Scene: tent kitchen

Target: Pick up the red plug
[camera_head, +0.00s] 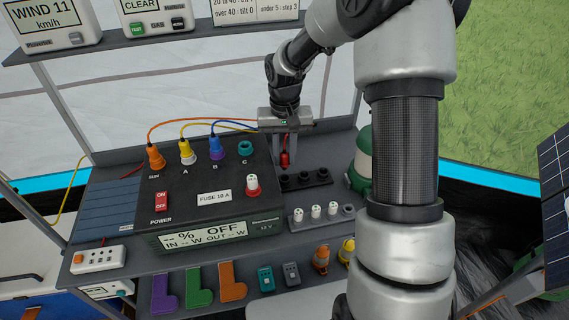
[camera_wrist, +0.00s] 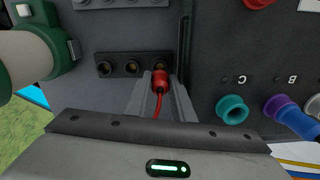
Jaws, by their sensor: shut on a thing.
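The red plug (camera_head: 284,160) is a small red cylinder with a thin red cord.
The black power box (camera_head: 215,185) with orange, yellow and blue plugs stands left of my gripper. A teal socket (camera_wrist: 232,108) is on it. A strip of white fuses (camera_head: 318,213) lies in front. A green-and-white lantern (camera_head: 362,160) stands to the right.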

